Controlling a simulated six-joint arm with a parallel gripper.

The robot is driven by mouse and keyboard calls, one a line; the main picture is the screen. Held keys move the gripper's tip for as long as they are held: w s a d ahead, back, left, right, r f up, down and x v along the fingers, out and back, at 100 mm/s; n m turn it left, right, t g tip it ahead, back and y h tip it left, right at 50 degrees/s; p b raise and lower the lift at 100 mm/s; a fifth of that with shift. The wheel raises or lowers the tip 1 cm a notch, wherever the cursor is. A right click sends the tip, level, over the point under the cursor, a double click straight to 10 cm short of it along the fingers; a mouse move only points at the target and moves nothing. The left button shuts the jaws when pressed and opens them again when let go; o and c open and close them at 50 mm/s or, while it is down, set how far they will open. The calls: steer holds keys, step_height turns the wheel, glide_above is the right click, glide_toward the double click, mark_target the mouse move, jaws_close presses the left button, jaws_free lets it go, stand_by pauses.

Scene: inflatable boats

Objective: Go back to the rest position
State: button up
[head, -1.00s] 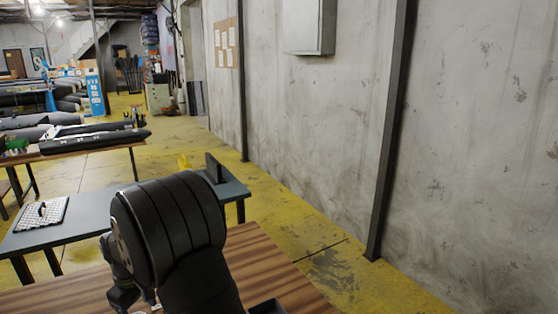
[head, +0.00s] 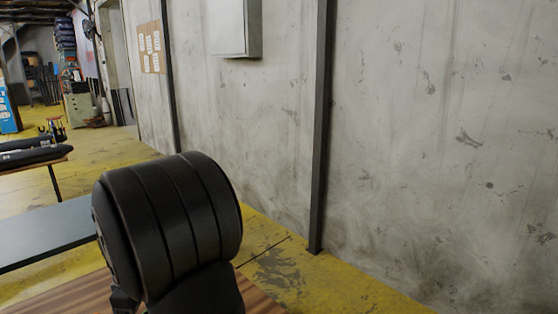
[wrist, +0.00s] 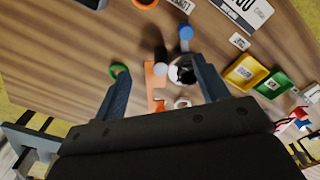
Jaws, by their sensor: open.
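My gripper (wrist: 160,66) shows in the wrist view with its two dark fingers wide apart and nothing held between them. It hangs above a wooden table (wrist: 60,45), which also shows at the bottom of the head view (head: 75,296). Below and between the fingers lie an orange strip (wrist: 155,82) and a round white piece with a dark middle (wrist: 182,71). A green ring (wrist: 119,69) shows by the left fingertip. In the head view my thick black arm link fills the lower middle, and the gripper itself is hidden or out of frame.
A yellow tray (wrist: 245,72) and a green tray (wrist: 273,84) lie to the right in the wrist view. A blue-ended piece (wrist: 186,33) and a white printed card (wrist: 243,12) lie above. In the head view a concrete wall (head: 420,130) stands beyond the yellow floor.

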steer(key=shift+s+a+f, duration=0.7)
steer(key=shift+a+f, duration=0.6)
steer(key=shift+a, duration=0.45)
steer(key=shift+s+a+f, duration=0.7)
steer(key=shift+a+f, duration=0.55)
steer(key=shift+a, duration=0.5)
steer(key=shift+s+a+f, duration=0.7)
steer(key=shift+a+f, duration=0.6)
steer(key=shift+a, duration=0.45)
